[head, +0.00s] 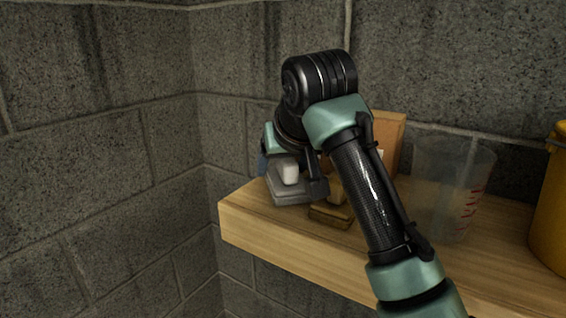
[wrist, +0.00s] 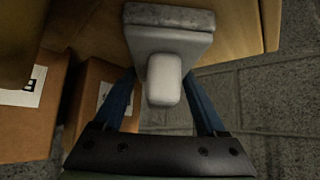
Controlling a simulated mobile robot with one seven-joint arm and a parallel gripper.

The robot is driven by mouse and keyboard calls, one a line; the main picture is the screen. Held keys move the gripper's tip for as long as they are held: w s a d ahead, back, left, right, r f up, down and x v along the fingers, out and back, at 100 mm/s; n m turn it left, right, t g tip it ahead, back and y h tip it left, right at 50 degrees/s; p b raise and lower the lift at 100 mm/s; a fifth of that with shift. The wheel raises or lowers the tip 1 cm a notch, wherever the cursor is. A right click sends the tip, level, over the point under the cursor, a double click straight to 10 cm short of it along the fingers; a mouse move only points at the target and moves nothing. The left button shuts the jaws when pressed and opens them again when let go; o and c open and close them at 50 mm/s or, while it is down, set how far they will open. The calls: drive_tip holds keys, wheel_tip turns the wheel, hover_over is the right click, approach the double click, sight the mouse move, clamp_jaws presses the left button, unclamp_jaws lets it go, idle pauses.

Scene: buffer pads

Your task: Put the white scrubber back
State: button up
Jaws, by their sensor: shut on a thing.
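The white scrubber (head: 289,172) has a pale block handle and a grey pad base. It is at the left end of the wooden shelf in the head view. My gripper (head: 287,168) is shut on it. In the wrist view, the scrubber (wrist: 165,43) is between my gripper's two blue fingers (wrist: 162,82), with its pad at the top of the picture. The fingertips are hidden behind its body. The pad is at or just above the shelf top; I cannot tell whether it touches.
The wooden shelf (head: 275,247) also bears a tan block-like thing (head: 331,214), a clear measuring cup (head: 447,190) and a yellow bucket (head: 555,205). A cardboard box (head: 390,136) is behind my arm. Block walls stand behind and left. The wrist view shows labelled cardboard boxes (wrist: 32,125).

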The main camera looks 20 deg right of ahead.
drive_tip(key=o, duration=1.6)
drive_tip(key=shift+s, duration=0.1)
drive_tip(key=shift+r, duration=0.1)
drive_tip(key=b+v, duration=0.6)
drive_tip(key=v, duration=0.6)
drive_tip(key=w+a+r+n+t+y, duration=0.1)
drive_tip(key=a+r+t+y, duration=0.1)
drive_tip(key=a+t, duration=0.45)
drive_tip(key=w+a+r+n+t+y, duration=0.2)
drive_tip(key=a+t, duration=0.2)
drive_tip(key=a, duration=0.5)
drive_tip(key=s+r+t+h, duration=0.1)
drive_tip(key=s+t, duration=0.1)
drive_tip(key=s, duration=0.3)
drive_tip(key=s+r+m+t+h, duration=0.1)
drive_tip(key=s+t, duration=0.2)
drive_tip(key=s, duration=0.3)
drive_tip(key=s+a+r+t+h, duration=0.1)
drive_tip(key=s+r+t, duration=0.1)
drive_tip(key=s, duration=0.4)
drive_tip(key=shift+a+r+m+t, duration=0.1)
drive_tip(key=shift+m+t, duration=0.2)
drive_tip(key=shift+t, duration=0.05)
